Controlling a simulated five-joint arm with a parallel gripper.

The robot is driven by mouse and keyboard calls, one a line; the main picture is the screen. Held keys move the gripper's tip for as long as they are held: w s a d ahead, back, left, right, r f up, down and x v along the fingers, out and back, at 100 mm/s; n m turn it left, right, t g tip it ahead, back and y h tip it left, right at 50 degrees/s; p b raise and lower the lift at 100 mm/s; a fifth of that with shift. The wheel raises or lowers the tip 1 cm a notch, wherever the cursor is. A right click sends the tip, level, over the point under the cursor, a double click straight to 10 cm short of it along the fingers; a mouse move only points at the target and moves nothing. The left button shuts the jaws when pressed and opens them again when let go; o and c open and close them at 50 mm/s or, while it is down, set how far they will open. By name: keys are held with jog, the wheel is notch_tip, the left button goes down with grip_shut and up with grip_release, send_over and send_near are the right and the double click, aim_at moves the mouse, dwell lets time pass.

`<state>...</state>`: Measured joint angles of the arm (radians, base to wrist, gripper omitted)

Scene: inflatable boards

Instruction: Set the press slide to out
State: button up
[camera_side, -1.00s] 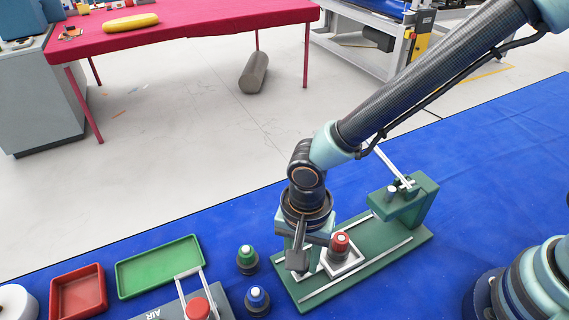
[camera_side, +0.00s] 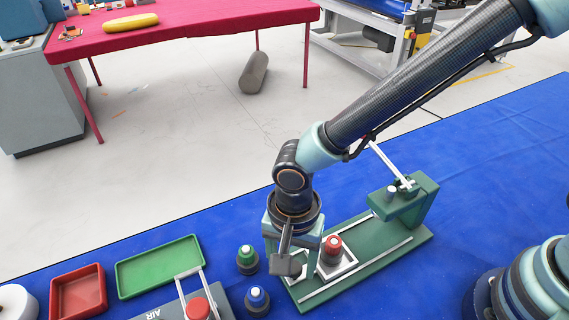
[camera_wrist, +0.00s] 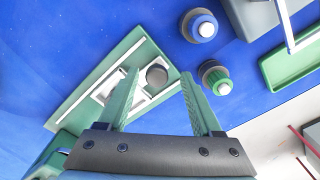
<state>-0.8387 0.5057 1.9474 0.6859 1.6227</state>
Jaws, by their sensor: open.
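The press (camera_side: 380,248) is a green base with two pale rails and a green head with a lever at its right end. Its slide (camera_side: 350,262), a pale square frame holding a red-topped round piece (camera_side: 333,244), sits near the left end of the rails, well away from the head. My gripper (camera_side: 288,262) points down at the slide's left side, open. In the wrist view a dark round knob (camera_wrist: 157,75) shows between the spread fingertips, beside pale parts of the slide (camera_wrist: 107,88). My left finger hides part of the slide there; contact is unclear.
A green-topped button (camera_side: 247,258) and a blue-topped button (camera_side: 257,298) stand just left of the press. Farther left are a green tray (camera_side: 160,281), a red tray (camera_side: 53,292) and a grey box with a red button (camera_side: 198,308).

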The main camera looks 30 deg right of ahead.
notch_tip(320, 180, up, 12)
jog(key=shift+f, duration=0.15)
dwell(0.4)
jog(key=w+d+r+n+t, duration=0.1)
jog(key=d+r+n, duration=0.3)
jog(key=d, duration=1)
jog(key=w+d+r+n+t, duration=0.1)
jog(key=d+r+n+t, duration=0.3)
jog(key=d, duration=1.1)
jog(key=shift+d+r+n+t, duration=0.3)
jog(key=shift+r+n, duration=0.05)
jog(key=shift+n, duration=0.15)
